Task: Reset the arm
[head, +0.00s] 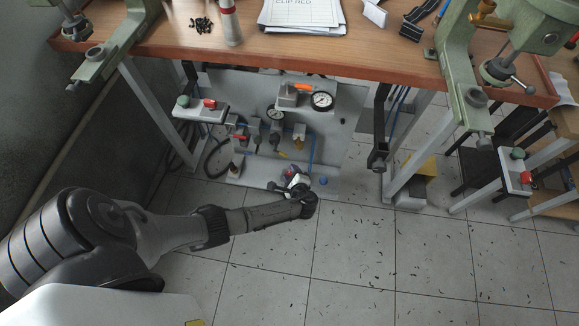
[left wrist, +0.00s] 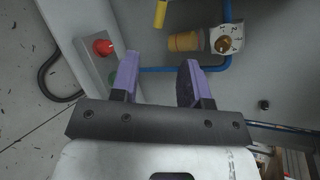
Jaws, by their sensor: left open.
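My left gripper (head: 298,184) is low in the middle of the head view, in front of the lower part of a grey pneumatic panel (head: 345,125) under the bench. In the left wrist view its two purple fingers (left wrist: 158,75) stand apart with nothing between them. The fingers point toward the panel's fittings. A red button (left wrist: 103,47) on a grey strip lies left of the fingers. A brass-coloured cylinder (left wrist: 185,41) and a white block with a brass knob (left wrist: 226,39) lie beyond the right finger. My right gripper is not in view.
The wooden bench (head: 290,57) spans the top, with green presses at both ends. The panel carries a gauge (head: 322,100) and an orange-handled valve (head: 302,88). Button boxes hang at left (head: 200,108) and right (head: 516,172). The tiled floor (head: 400,260) is open, with small dark bits scattered.

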